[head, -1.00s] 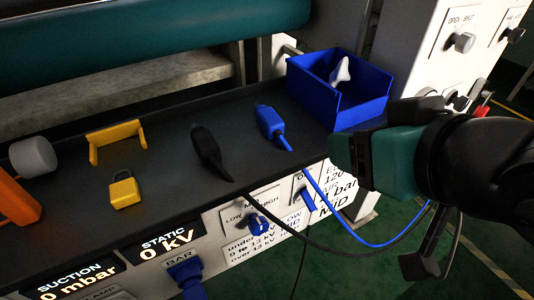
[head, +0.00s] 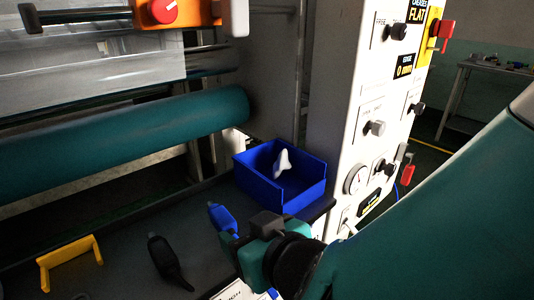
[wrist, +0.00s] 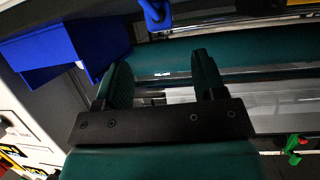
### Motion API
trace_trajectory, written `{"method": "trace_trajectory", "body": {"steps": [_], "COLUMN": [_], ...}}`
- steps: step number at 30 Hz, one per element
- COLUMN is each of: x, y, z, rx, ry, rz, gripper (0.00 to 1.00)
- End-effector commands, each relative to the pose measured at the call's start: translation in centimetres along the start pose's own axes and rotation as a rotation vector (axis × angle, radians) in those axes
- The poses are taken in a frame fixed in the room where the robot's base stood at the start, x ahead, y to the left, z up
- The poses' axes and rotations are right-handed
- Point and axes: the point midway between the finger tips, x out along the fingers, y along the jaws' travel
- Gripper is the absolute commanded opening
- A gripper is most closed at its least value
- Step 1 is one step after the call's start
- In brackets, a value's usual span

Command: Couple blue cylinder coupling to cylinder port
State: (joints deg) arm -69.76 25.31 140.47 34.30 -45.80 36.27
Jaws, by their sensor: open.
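The blue coupling (head: 222,217) lies on the dark shelf in front of the blue bin, partly hidden behind my gripper. A blue piece, likely this coupling, shows at the top edge of the wrist view (wrist: 155,14), beyond the fingertips. My gripper (head: 248,236) is just right of and in front of the coupling in the head view. In the wrist view its two fingers (wrist: 160,75) stand apart with nothing between them. I cannot tell which fitting on the white panel (head: 350,120) is the cylinder port.
The blue bin (head: 252,178) holding a white part (head: 282,164) stands close behind my gripper. A black coupling (head: 168,262) and a yellow bracket (head: 70,262) lie to the left. A teal roller (head: 130,140) runs above the shelf. A gauge (head: 355,180) and knobs sit on the panel.

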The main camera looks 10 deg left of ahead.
Motion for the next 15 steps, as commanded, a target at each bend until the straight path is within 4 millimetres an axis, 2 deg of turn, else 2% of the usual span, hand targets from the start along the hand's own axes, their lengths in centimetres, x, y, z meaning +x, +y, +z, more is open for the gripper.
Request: {"method": "trace_trajectory", "body": {"steps": [4, 11, 15], "x": [2.8, 4.7, 6.6], "y": [0.1, 0.0, -0.1], "z": [-0.1, 0.0, -0.3], "rx": [0.0, 0.0, 0.001], "ry": [-0.001, -0.001, -0.001], "rz": [0.002, 0.0, 0.002], "gripper": [0.64, 0.64, 0.64]}}
